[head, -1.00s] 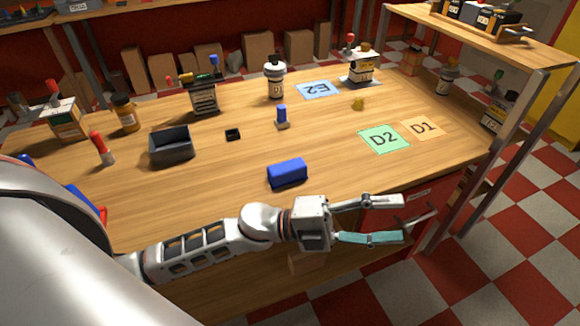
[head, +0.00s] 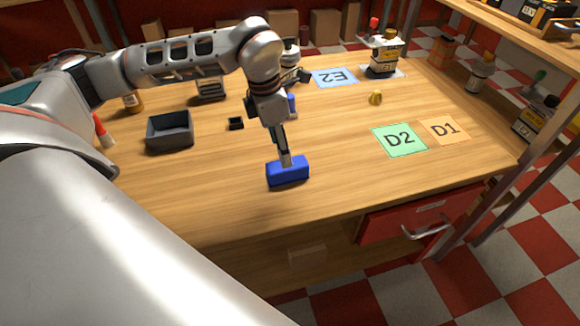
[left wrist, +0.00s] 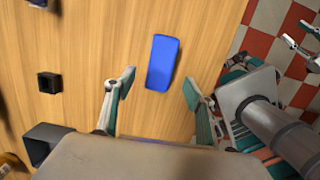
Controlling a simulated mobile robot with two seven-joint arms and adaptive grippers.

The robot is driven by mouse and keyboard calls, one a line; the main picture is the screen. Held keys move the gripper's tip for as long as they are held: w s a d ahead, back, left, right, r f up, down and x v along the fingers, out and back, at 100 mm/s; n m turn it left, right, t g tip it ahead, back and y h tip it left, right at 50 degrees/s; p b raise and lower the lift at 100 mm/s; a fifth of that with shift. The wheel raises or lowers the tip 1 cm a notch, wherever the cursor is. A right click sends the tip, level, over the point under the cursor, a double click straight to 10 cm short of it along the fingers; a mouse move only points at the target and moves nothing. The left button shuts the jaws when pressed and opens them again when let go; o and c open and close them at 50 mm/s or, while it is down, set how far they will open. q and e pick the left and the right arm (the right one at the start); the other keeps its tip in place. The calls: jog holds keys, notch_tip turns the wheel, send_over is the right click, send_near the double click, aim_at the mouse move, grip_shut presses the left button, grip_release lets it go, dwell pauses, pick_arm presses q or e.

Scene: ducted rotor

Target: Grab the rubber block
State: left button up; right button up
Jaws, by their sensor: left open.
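The rubber block, which I take to be the blue block (head: 288,173), lies flat on the wooden table near its front edge. In the left wrist view the block (left wrist: 163,62) lies ahead of and between the spread fingers. My left gripper (head: 287,160) points down at the block from above; in the head view its fingertips overlap the block's top. The left wrist view shows the left gripper (left wrist: 158,88) open and empty, with a gap on both sides of the block. Pale, finger-like parts, perhaps of my right gripper (left wrist: 303,42), show at the right edge of that view.
A dark open bin (head: 170,132) and a small black box (head: 236,124) stand left of the block. A green D2 mat (head: 400,140), an orange D1 mat (head: 444,130) and a small yellow piece (head: 376,97) lie to the right. The table around the block is clear.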

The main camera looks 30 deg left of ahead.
aim_at(287, 170)
pick_arm(q)
jog(key=f, duration=0.2)
jog(key=w+f, duration=0.1)
jog(key=f, duration=0.2)
jog(key=d+f, duration=0.1)
jog(key=f, duration=0.1)
jog(key=shift+w+d+f+b, duration=0.1)
jog(key=shift+w+f+b, duration=0.1)
jog(key=shift+b, duration=0.15)
jog(key=shift+s, duration=0.1)
jog(key=c, duration=1.3)
